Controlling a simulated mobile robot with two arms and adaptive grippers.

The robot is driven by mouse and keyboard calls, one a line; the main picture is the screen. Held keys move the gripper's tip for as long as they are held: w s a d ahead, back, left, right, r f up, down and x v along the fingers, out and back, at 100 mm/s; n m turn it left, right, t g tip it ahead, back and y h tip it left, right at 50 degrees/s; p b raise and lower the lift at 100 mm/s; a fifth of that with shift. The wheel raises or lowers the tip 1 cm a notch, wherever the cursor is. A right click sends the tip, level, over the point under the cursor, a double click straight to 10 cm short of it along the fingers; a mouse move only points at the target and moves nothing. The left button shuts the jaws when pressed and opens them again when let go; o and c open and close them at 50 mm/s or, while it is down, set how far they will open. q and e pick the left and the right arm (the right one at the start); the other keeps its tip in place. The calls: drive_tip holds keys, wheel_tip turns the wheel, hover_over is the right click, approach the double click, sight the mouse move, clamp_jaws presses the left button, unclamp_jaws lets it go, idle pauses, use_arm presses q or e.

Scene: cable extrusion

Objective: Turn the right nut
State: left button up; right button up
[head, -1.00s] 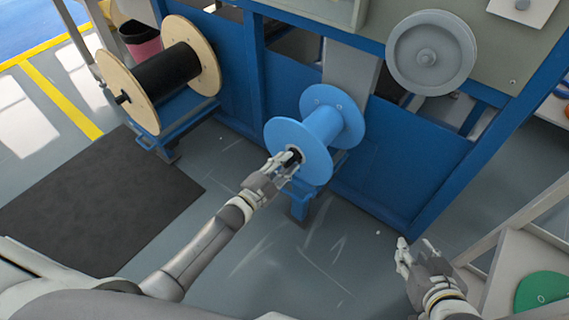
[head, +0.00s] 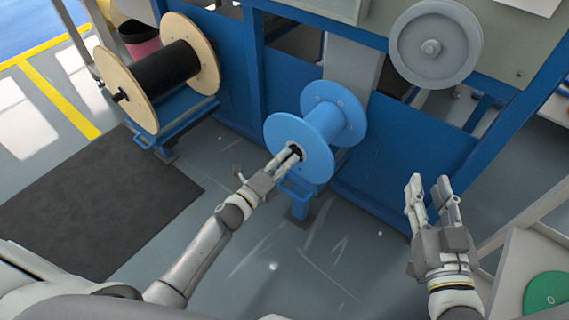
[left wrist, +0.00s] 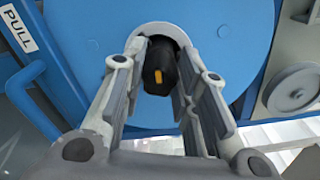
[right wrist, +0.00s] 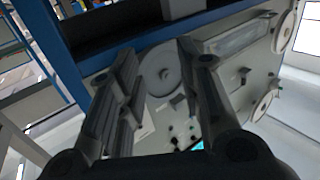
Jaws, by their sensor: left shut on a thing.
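The blue spool (head: 325,120) sits on the machine's front; its near flange also fills the left wrist view (left wrist: 90,40). At its hub is a black nut (left wrist: 158,70) with a yellow mark, inside a pale ring. My left gripper (head: 290,154) reaches to this hub, its fingers on either side of the nut, shut on it. In the head view the fingers mostly hide the nut. My right gripper (head: 430,182) is open and empty, held up at the lower right, away from the spool; its spread fingers also show in the right wrist view (right wrist: 155,60).
A wooden-flanged spool (head: 140,85) with black winding stands at the left, a dark mat (head: 95,215) before it. A grey wheel (head: 435,45) is on the machine at the upper right. A table with a green disc (head: 547,291) is at the lower right. The floor between the arms is clear.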

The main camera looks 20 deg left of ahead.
use_arm(q)
drive_tip(key=m+b, duration=0.2)
drive_tip(key=m, duration=0.2)
drive_tip(key=shift+f+m, duration=0.1)
drive_tip(key=shift+m, duration=0.6)
use_arm(e)
drive_tip(key=s+r+t+y, duration=0.2)
drive_tip(key=r+t, duration=0.5)
drive_tip(key=r, duration=0.4)
drive_tip(key=shift+s+a+y, duration=0.3)
drive_tip(key=shift+s+a, duration=0.05)
drive_tip(key=shift+s, duration=0.35)
use_arm(q)
drive_tip(key=o, duration=1)
drive_tip(key=v, duration=1.2)
